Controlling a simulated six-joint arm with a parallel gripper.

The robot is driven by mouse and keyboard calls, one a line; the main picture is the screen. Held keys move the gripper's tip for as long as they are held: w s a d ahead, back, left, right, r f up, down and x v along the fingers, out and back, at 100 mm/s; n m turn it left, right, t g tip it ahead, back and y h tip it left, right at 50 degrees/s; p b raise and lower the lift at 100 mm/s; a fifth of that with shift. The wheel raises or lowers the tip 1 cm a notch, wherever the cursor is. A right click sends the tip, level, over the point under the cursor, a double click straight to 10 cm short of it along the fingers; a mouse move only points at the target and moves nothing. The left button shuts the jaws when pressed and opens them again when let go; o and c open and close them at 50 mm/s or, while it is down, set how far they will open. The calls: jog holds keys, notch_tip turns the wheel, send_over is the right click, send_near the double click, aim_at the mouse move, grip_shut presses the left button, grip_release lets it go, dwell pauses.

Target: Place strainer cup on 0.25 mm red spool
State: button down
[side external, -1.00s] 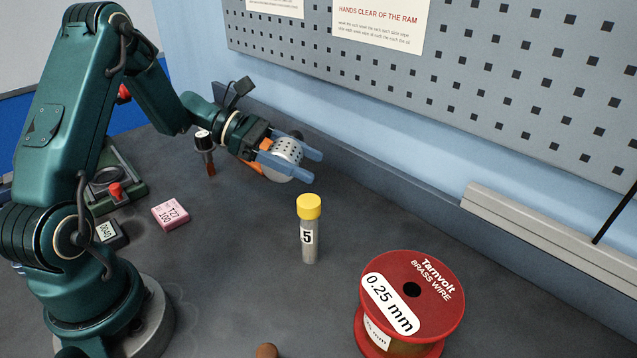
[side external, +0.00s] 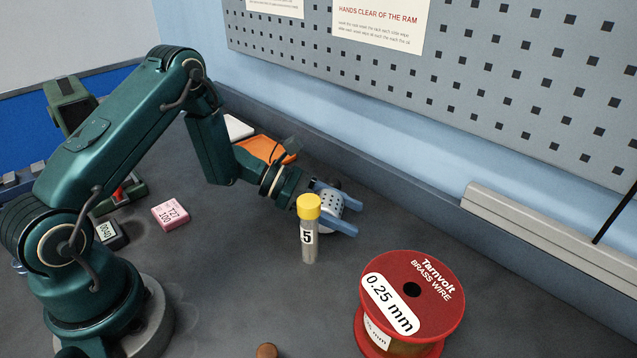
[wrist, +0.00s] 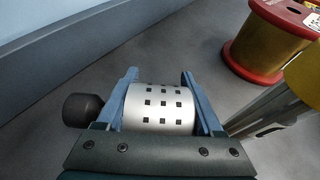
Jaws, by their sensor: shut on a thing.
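The strainer cup (side external: 328,206) is a pale metal cup with rows of small dark holes. My gripper (side external: 337,208) is shut on it, with a blue finger on each side. In the wrist view the cup (wrist: 159,107) lies between the fingers of my gripper (wrist: 160,95). In the side view the cup is low behind the yellow-capped vial and partly hidden by it. The red spool (side external: 410,300), labelled 0.25 mm brass wire, stands upright on the bench to the right and nearer the camera. Its top is bare. The spool (wrist: 265,45) also shows at the wrist view's upper right.
The vial (side external: 309,230) marked 5 stands upright close to my gripper, between it and the camera. A dark rounded object (wrist: 82,109) is beside the left finger in the wrist view. A pink box (side external: 170,214) lies at left. Bench between vial and spool is clear.

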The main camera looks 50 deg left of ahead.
jog(key=shift+f, duration=0.25)
jog(key=shift+c, duration=0.2)
grip_release()
jog(key=shift+r, duration=0.1)
jog(key=shift+o, duration=0.2)
jog(key=v, duration=1.2)
jog(key=shift+r, duration=0.15)
